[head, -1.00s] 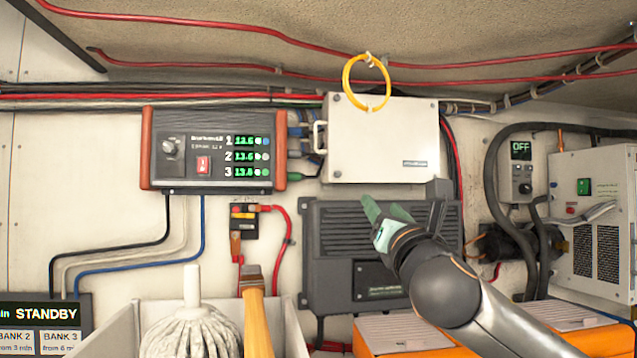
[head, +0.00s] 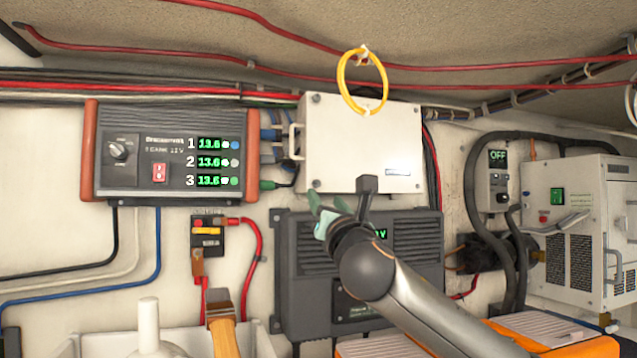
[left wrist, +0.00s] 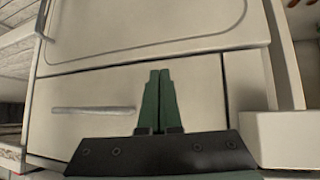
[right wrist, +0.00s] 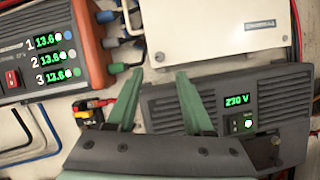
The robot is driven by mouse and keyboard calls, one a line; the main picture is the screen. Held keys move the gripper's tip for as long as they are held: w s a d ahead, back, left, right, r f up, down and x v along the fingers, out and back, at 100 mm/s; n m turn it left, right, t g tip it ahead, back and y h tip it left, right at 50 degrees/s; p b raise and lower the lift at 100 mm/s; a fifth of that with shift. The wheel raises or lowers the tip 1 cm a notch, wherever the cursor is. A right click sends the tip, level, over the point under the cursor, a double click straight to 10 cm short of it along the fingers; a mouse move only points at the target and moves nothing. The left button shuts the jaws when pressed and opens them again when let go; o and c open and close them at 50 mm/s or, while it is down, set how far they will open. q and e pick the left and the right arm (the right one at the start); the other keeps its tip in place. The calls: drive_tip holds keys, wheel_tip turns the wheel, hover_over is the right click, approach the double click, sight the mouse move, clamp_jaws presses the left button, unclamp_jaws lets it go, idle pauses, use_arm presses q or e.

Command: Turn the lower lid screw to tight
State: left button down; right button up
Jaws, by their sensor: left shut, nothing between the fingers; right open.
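The white box (head: 362,150) is on the wall, its lid closed, with a handle on its left side. The lower lid screw (head: 317,184) is a small grey round head at the lid's lower left corner. It also shows in the right wrist view (right wrist: 160,57), just beyond the fingertips. Its slot direction is too small to tell. My right gripper (head: 327,203) is open and empty just below that corner; its two green fingers (right wrist: 160,75) point up at the screw, apart from it. My left gripper (left wrist: 160,72) is shut and empty in front of pale cabinet panels, outside the head view.
A dark ribbed unit (head: 420,265) reading 230 V is directly below the box. A charger (head: 160,150) with red sides and green digits is at left, with cables between it and the box. A yellow ring (head: 345,82) hangs over the lid's top edge.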

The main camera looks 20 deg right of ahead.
sight(317, 185)
drive_tip(key=shift+p+x, duration=1.2)
drive_tip(key=shift+x, duration=2.2)
clamp_jaws()
